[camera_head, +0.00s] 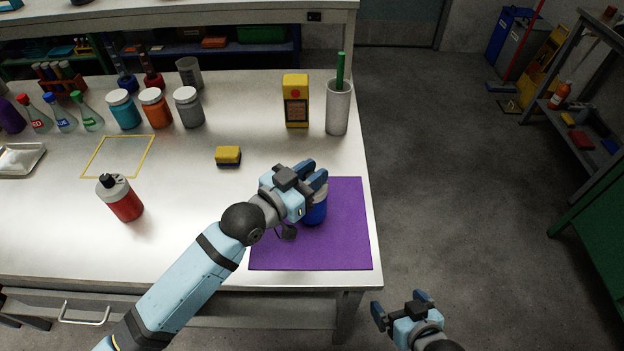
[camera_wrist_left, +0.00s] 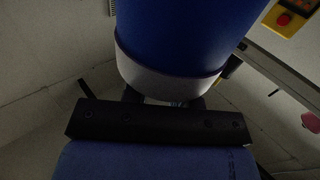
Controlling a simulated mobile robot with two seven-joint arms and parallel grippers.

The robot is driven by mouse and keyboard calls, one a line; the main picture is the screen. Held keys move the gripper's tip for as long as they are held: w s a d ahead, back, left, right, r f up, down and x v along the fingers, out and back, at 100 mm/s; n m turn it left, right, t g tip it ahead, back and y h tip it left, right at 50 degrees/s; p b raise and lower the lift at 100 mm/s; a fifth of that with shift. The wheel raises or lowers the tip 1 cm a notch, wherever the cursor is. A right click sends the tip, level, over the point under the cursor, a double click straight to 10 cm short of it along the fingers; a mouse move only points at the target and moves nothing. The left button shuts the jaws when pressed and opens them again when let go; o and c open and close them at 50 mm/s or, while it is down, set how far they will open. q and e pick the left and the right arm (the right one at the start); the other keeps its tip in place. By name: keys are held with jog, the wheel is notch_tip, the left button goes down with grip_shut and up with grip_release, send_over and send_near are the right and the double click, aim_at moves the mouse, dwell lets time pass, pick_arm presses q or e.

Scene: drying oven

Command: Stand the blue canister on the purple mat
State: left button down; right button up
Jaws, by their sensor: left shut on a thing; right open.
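The blue canister (camera_head: 316,212) is over the purple mat (camera_head: 345,245) near the table's right end. In the head view its upper part is hidden by my left gripper (camera_head: 314,178). My left gripper is shut on the canister. In the left wrist view the canister (camera_wrist_left: 185,35) fills the upper middle, with a white band near the jaws. I cannot tell whether its base touches the mat. My right gripper (camera_head: 403,306) is open and empty, off the table's front right corner, above the floor.
A red bottle (camera_head: 124,200) stands at the left. Several jars and flasks line the back left. The mat's front part is bare.

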pick_arm(q)
notch_tip(320, 180, down, 2)
jog(key=c, duration=0.9)
grip_release()
jog(key=shift+f, duration=0.1)
jog(key=shift+r, duration=0.2)
jog(key=v, duration=1.2)
